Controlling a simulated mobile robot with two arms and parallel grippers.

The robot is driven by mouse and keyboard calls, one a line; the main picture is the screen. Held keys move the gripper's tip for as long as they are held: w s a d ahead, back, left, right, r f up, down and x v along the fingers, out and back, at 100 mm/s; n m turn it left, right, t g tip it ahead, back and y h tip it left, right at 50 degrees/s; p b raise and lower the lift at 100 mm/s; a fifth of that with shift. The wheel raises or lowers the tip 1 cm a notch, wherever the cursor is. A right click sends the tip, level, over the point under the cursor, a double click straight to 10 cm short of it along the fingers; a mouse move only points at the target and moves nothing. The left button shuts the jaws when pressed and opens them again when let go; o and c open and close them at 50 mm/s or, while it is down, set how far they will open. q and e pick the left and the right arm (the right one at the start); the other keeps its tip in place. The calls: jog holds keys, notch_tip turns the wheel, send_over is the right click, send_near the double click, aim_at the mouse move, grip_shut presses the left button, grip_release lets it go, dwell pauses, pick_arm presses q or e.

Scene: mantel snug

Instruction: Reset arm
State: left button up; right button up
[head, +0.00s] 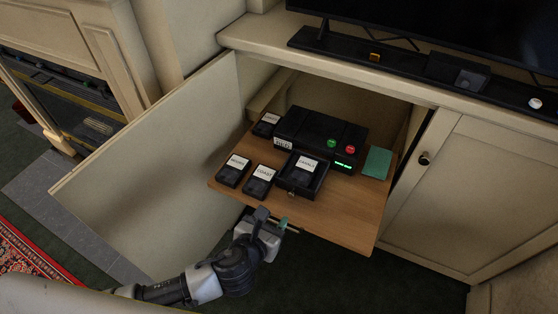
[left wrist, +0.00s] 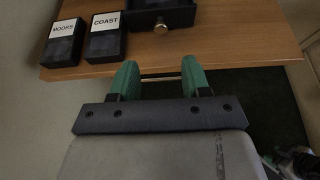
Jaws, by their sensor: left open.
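My left gripper (head: 274,218) is in front of the near edge of a pulled-out wooden shelf (head: 335,212), low and empty. In the left wrist view its two green fingertips (left wrist: 158,78) stand apart, with the shelf edge just beyond them. My right gripper is not in the head view; dark parts show at the lower right corner of the left wrist view, too unclear to name.
An open cabinet door (head: 160,165) stands left.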

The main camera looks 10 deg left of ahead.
pick_arm(q)
jog(key=shift+f, duration=0.1)
jog(key=s+a+f+n+g+y, duration=0.25)
jog(key=a+f+n, duration=0.25)
jog(key=f+n, duration=0.55)
jog(key=s+a+f+n+g+y, duration=0.1)
jog(key=a+f+n+g, duration=0.3)
jog(key=f+n, duration=0.6)
jog(key=s+a+f+n+g, duration=0.2)
jog(key=s+a+f+n, duration=0.2)
jog(key=s+f+n, duration=0.35)
jog(key=s+a+f+n+g, duration=0.1)
jog(key=s+f+n, duration=0.35)
jog(key=s, duration=0.25)
jog(key=s+a+f+n+g, duration=0.1)
jog(key=s+f+n+g, duration=0.15)
jog(key=s+n, duration=0.35)
jog(key=s+a+r+m+p, duration=0.1)
jog(key=s+r+p, duration=0.6)
jog(key=p, duration=0.5)
jog(key=shift+s+a+y+p, duration=0.3)
jog(key=shift+s+y, duration=0.05)
jog(key=shift+s, duration=0.65)
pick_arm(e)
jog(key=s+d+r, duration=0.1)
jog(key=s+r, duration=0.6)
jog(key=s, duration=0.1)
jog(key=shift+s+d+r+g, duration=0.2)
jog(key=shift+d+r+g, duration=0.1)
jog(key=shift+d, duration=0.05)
